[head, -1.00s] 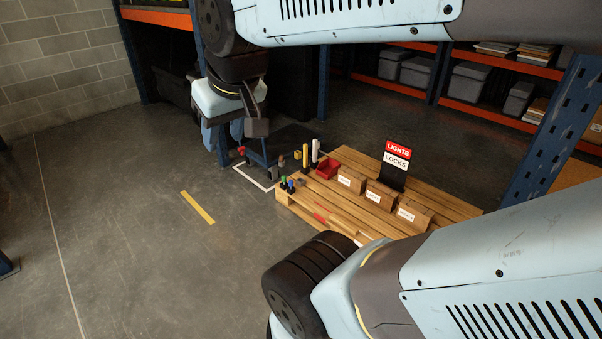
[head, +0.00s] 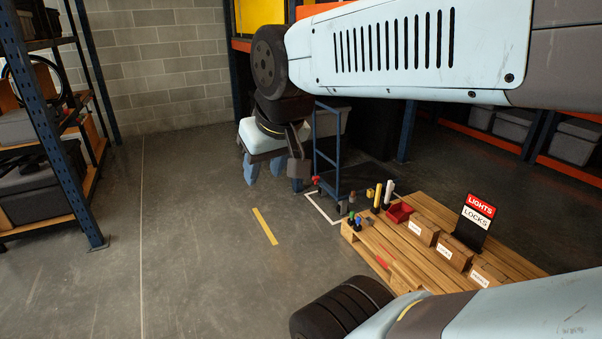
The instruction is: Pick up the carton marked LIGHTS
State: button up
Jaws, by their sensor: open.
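Three brown cartons with white labels stand in a row on a wooden pallet (head: 385,246): a far carton (head: 424,229), a middle carton (head: 455,250) and a near carton (head: 490,270). Their labels are too small to read surely, so I cannot tell which is marked LIGHTS. A sign (head: 475,222) behind them reads LIGHTS on red above LOCKS on white. My gripper (head: 266,168) hangs at the end of my arm, left of the pallet in the picture and apart from the cartons. Its blue fingers point down and are open, with nothing seen between them.
On the pallet are a red bin (head: 399,212), yellow and white upright cylinders and small coloured items. A blue cart (head: 328,165) stands behind it. Racks stand at left (head: 70,130) and back right. The floor around the yellow strip (head: 264,226) is clear.

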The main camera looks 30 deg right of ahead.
aim_at(426, 231)
jog(key=i, duration=4.9)
jog(key=z, duration=3.25)
